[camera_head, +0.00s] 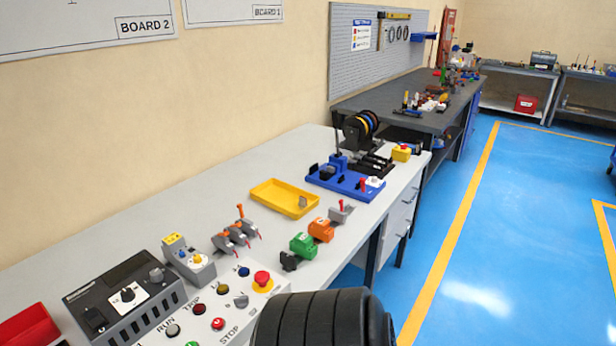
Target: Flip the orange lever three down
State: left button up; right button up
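A row of grey lever units (237,235) stands on the light grey bench, left of the yellow tray. One orange lever (240,210) on it sticks up. Other orange parts show lower on the row, but they are too small to tell each lever's position or which one is lever three. Neither my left gripper nor my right gripper is in view.
A control panel with a red emergency button (262,281) and a grey selector box (125,297) are nearest. A yellow tray (284,198), green block (303,245), orange block (321,230) and blue fixture (345,181) lie farther along. A black ribbed part covers the bottom middle. The blue floor at right is clear.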

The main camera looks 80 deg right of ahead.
aim_at(240, 206)
jog(key=z, duration=2.05)
jog(key=i+l+u, duration=0.1)
jog(key=u, duration=0.2)
